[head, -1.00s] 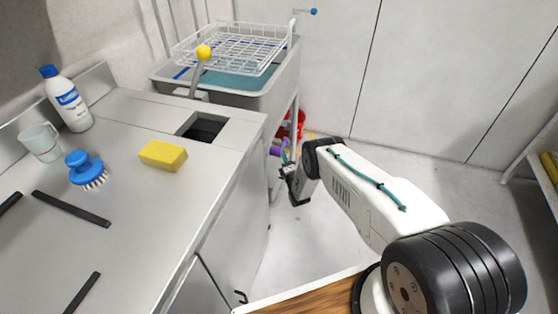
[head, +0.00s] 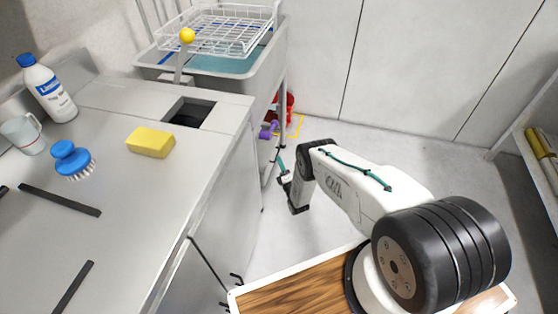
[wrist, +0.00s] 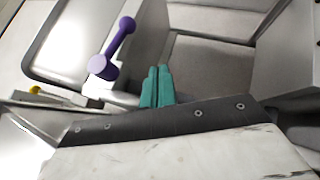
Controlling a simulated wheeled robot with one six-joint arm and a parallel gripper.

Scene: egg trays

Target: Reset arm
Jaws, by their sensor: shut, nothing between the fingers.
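My gripper (head: 281,166) hangs at the end of my folded arm, over the floor to the right of the grey counter. In the wrist view its two teal fingers (wrist: 157,86) lie side by side, closed, with nothing between them. No egg or egg tray shows in either view.
The counter (head: 120,215) holds a yellow sponge (head: 150,142), a blue brush (head: 70,158), a mug (head: 23,134), a bottle (head: 46,88) and black strips. A sink (head: 215,80) with a wire rack stands behind. A purple object (wrist: 113,50) shows beyond the fingers. A shelf (head: 540,130) stands right.

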